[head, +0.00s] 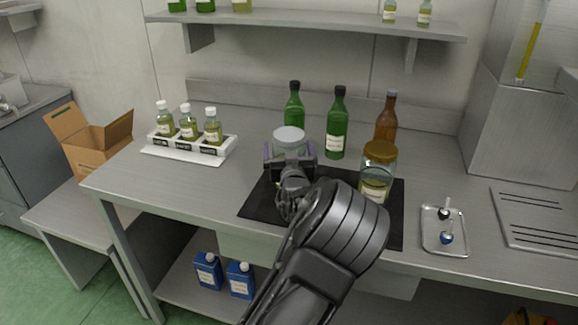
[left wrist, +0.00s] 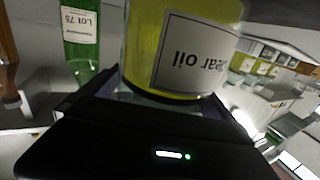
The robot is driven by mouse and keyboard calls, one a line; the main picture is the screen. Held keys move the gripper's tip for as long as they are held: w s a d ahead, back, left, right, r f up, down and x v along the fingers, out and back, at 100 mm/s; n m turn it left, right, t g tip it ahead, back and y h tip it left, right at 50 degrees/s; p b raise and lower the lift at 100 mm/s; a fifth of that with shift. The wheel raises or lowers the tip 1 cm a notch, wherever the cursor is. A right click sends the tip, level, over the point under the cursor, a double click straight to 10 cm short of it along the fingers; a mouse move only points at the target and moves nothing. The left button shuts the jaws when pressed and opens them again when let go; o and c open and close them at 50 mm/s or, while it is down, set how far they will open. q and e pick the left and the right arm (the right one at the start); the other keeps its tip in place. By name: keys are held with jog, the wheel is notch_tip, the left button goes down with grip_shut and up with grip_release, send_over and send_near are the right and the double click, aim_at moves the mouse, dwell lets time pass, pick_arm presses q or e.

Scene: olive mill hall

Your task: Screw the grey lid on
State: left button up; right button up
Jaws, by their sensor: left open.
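The grey lid (head: 289,133) lies level on top of a glass jar (head: 290,149) near the back left of the dark mat (head: 259,203). How tightly it is screwed on cannot be told. My left gripper (head: 290,162) is open, with a finger on each side of this jar below the lid. My arm hides the jar's lower part in the head view. In the left wrist view a jar of yellow oil (left wrist: 150,45), labelled "Clear oil", stands close in front of the gripper body, and no lid can be made out there. My right gripper is not in view.
A jar with an amber lid (head: 376,187) stands on the mat to the right. Green bottles (head: 336,125) and a brown bottle (head: 386,119) stand behind. The bench's front left is clear.

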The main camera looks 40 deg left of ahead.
aim_at(288, 128)
pick_arm(q)
jog(key=shift+c, duration=0.4)
jog(key=c, duration=1.9)
jog(key=shift+r, duration=0.15)
jog(key=shift+c, duration=0.7)
jog(key=shift+r, duration=0.1)
notch_tip(288, 128, up, 10)
jog(key=shift+f, duration=0.1)
